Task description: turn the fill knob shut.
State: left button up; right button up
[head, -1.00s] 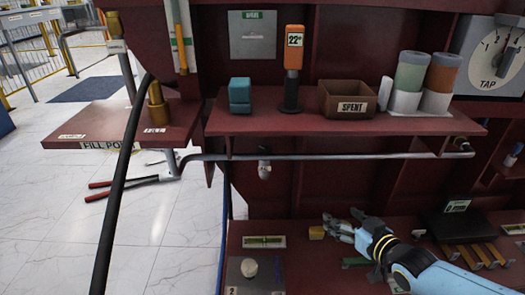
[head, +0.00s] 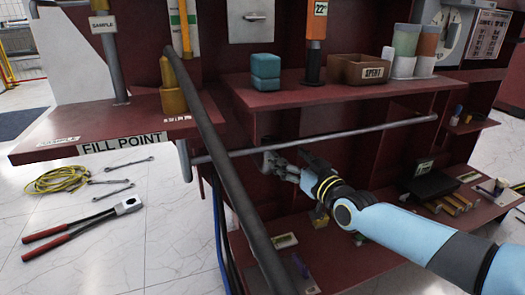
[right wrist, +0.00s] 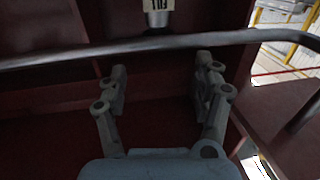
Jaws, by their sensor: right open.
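In the right wrist view, a silver cylinder with a pale tag, the fill knob (right wrist: 158,18), shows at the top edge and is cut off there. The tag's lettering appears to read FILL. My right gripper (right wrist: 160,82) is open and empty, its two fingers spread below the knob and apart from it. In the head view my right gripper (head: 272,166) is beneath the upper shelf, close to the grey rail. The knob is not clearly seen in the head view. My left gripper is not in view.
The grey rail (head: 350,136) runs across in front of the upper shelf (head: 340,96), and crosses between fingers and knob in the wrist view (right wrist: 215,40). A thick dark pole (head: 225,160) slants down left of the gripper. The FILL POINT shelf (head: 60,135) juts out left.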

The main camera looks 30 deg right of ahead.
aim_at(274, 147)
jog(key=w+b, duration=0.1)
jog(key=w, duration=0.1)
jog(key=w+b, duration=0.2)
jog(key=w, duration=0.1)
jog(key=w+f+b, duration=0.1)
jog(key=w, duration=0.2)
jog(key=shift+w+d+b, duration=0.2)
jog(key=shift+d+b, duration=0.15)
jog(key=shift+d, duration=0.05)
jog(key=shift+w+d+r+b, duration=0.1)
jog(key=shift+w+b, duration=0.25)
jog(key=shift+w, duration=0.55)
jog(key=shift+w+r, duration=0.2)
jog(key=shift+w, duration=0.2)
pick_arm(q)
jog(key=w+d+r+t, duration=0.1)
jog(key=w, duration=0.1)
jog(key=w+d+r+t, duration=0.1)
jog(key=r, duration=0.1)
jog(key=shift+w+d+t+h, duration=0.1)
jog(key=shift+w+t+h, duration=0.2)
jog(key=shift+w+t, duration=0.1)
